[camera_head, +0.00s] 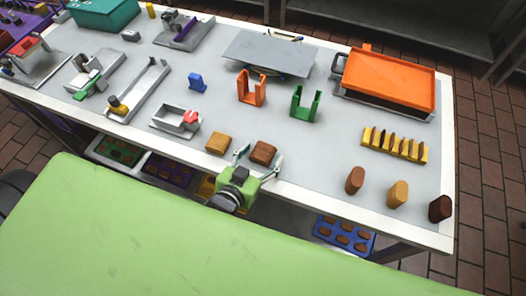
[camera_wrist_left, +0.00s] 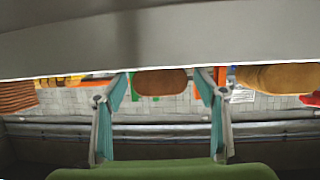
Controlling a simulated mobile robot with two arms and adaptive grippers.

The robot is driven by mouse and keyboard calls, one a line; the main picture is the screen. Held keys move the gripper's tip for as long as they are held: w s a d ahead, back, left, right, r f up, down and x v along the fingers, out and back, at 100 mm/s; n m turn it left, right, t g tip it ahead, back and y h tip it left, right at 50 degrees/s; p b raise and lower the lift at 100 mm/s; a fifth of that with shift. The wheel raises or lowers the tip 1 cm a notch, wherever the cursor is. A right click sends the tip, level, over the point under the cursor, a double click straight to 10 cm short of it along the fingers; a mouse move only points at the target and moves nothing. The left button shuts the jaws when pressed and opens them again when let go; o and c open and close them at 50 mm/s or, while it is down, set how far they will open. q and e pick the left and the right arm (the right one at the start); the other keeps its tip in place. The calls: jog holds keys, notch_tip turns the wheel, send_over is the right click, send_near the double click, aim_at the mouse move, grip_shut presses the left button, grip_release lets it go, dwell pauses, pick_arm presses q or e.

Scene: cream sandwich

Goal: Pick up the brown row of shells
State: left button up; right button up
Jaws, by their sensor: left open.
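The brown row of shells (camera_head: 263,153) looks like a small rounded brown block near the front edge of the white-rimmed table (camera_head: 330,216). A tan row (camera_head: 217,143) lies to its left. My left gripper (camera_head: 259,163), green with teal finger pads, is open at the front edge, its fingers pointing toward the brown row. In the left wrist view, which looks inverted, the brown row (camera_wrist_left: 160,82) shows between the spread fingers and the tan row (camera_wrist_left: 272,78) lies outside them to the right. I cannot tell if any finger touches the brown row. My right gripper is not in view.
Upright brown (camera_head: 355,180), tan (camera_head: 398,194) and dark (camera_head: 440,208) pieces stand at the front right. A yellow rack (camera_head: 393,148) is behind them. A white-grey device (camera_head: 175,121) stands left of the tan row; green (camera_head: 305,104) and orange (camera_head: 251,90) holders stand farther back.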

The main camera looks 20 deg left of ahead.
pick_arm(q)
jog(key=c, duration=1.2)
jog(key=shift+r, duration=0.15)
